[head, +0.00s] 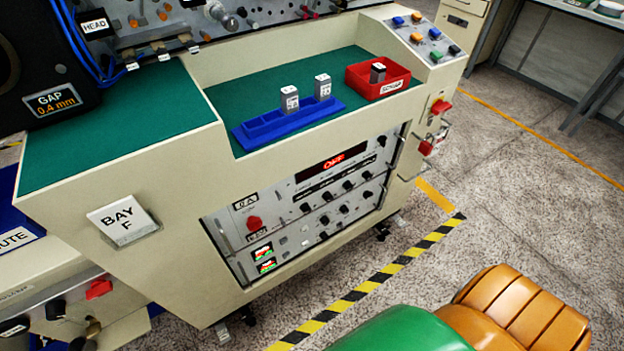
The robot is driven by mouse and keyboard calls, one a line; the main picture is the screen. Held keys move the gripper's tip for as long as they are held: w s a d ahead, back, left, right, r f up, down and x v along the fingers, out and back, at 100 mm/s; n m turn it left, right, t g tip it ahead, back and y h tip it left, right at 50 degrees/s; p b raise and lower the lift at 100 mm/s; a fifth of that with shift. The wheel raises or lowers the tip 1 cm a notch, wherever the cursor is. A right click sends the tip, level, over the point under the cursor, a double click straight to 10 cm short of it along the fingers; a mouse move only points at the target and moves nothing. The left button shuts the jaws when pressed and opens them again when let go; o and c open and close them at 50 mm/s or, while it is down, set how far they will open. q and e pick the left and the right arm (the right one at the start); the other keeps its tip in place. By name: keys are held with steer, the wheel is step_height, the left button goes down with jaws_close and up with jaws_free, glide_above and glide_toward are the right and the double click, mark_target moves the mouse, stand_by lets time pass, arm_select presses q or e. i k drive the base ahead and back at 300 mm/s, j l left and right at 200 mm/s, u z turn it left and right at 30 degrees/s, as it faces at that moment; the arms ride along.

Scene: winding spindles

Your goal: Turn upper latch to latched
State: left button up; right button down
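Two red-handled latches are on the cream cabinet's right end. The upper latch (441,106) has its red handle near the top of that end, beside a small metal fitting. The lower latch (426,148) sits below it, and its red handle is close to the cabinet corner. Both are small and seen at an angle, so I cannot tell whether the upper one is latched. Neither of my grippers is in view, and nothing is touching the latches.
The cream cabinet (180,240) has a green top with a blue rack (270,128) and a red tray (362,84). Speckled floor (520,190) right of the latches is open. An orange padded object (520,310) and a green rounded one (405,330) fill the lower right foreground.

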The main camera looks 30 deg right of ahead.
mark_target(384, 139)
steer(key=z, duration=0.5)
steer(key=l+z, duration=0.15)
steer(key=z, duration=0.3)
steer(key=l+z, duration=0.1)
steer(key=z, duration=0.4)
